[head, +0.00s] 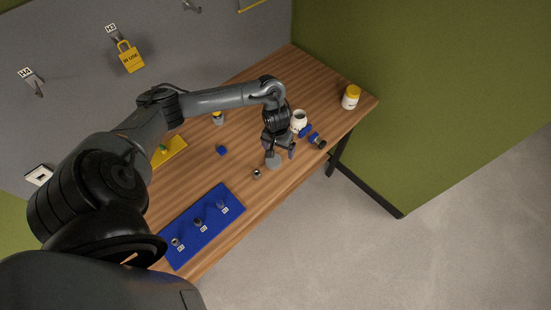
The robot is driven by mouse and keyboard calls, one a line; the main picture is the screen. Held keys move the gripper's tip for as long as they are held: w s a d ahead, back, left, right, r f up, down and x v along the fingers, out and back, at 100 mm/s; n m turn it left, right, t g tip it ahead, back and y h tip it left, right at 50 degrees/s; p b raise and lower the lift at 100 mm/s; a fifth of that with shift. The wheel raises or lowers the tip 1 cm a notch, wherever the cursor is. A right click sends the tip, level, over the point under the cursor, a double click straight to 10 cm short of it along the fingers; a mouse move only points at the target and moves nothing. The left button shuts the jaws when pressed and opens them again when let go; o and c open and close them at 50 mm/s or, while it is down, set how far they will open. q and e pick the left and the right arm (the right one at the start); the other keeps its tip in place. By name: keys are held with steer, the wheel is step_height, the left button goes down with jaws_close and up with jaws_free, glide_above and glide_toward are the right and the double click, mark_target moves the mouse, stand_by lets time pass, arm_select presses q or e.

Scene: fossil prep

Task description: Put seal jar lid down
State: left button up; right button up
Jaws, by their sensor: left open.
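My left gripper (279,152) points down over the right part of the wooden table, its fingers apart. A small grey round piece (273,162) sits at its fingertips; it may be the seal jar lid, but it is too small to be sure. I cannot tell whether the fingers touch it. A white jar (299,121) with an open-looking top stands just behind and to the right of the gripper, partly hidden by it. My right gripper is not in view.
A blue and black object (314,137) lies beside the white jar. A yellow-lidded jar (351,98) stands near the table's right end. A small metal piece (257,174), a blue block (222,150), a blue mat (228,196) and a yellow tray (174,149) are on the table (250,205).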

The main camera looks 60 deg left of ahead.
arm_select(q)
steer(key=d+m+t+h, duration=0.2)
steer(key=d+m+t, duration=0.45)
steer(key=d, duration=1.75)
steer(key=s+r+m+g+y, duration=0.1)
steer(key=s+r, duration=0.2)
steer(key=s, duration=0.4)
steer(key=s+a+r+m+g, duration=0.1)
steer(key=s+r+g, duration=0.1)
steer(key=s+r, duration=0.2)
steer(key=s, duration=0.2)
steer(key=shift+s+r+y, duration=0.3)
steer(key=shift+s+y, duration=0.1)
steer(key=shift+m+g, duration=0.25)
